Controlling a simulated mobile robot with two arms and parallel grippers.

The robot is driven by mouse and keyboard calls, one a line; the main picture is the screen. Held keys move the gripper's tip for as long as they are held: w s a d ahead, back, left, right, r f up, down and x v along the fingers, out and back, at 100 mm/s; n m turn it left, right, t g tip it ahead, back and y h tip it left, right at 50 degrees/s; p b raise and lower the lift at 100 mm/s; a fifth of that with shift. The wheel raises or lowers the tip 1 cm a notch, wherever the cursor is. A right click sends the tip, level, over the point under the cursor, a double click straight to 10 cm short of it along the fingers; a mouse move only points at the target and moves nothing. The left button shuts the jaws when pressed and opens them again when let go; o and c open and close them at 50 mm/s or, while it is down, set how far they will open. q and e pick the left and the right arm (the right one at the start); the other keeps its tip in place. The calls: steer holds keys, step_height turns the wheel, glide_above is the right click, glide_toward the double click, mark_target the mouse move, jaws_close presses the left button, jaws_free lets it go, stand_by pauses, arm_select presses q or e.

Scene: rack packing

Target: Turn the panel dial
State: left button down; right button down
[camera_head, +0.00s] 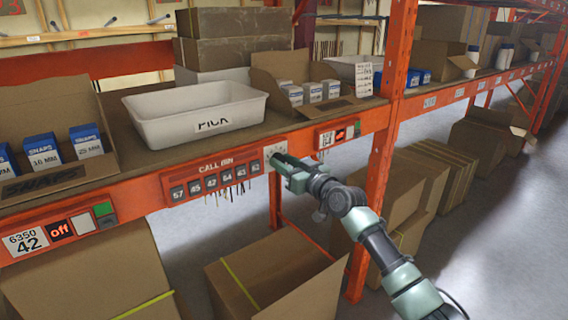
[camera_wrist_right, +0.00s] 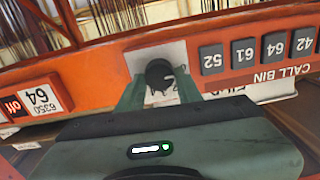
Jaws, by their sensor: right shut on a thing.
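The panel dial (camera_wrist_right: 158,74) is a dark round knob on a pale plate, seen in the right wrist view. The plate (camera_head: 274,149) is at the right end of the red CALL BIN panel (camera_head: 215,178) on the shelf's front beam. My right gripper (camera_head: 282,161) reaches up to this plate from the lower right and largely hides the dial in the head view. In the right wrist view its green fingers (camera_wrist_right: 158,92) stand on either side of the dial, shut on it. My left gripper is not in view.
A white PICK bin (camera_head: 195,108) sits on the shelf above the panel. Open cartons with small boxes (camera_head: 312,92) flank it. An orange upright (camera_head: 386,150) stands right of my gripper. Cardboard boxes (camera_head: 270,270) are below the beam.

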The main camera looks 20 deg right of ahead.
steer(key=m, duration=0.2)
steer(key=shift+m, duration=0.4)
steer(key=m, duration=0.2)
steer(key=shift+d+m, duration=0.1)
steer(key=shift+m, duration=0.2)
steer(key=m+p, duration=0.1)
steer(key=m, duration=0.4)
steer(key=shift+m, duration=0.3)
steer(key=shift+f, duration=0.1)
steer(key=c, duration=1)
jaws_free()
steer(key=shift+o, duration=0.2)
steer(key=shift+d, duration=0.1)
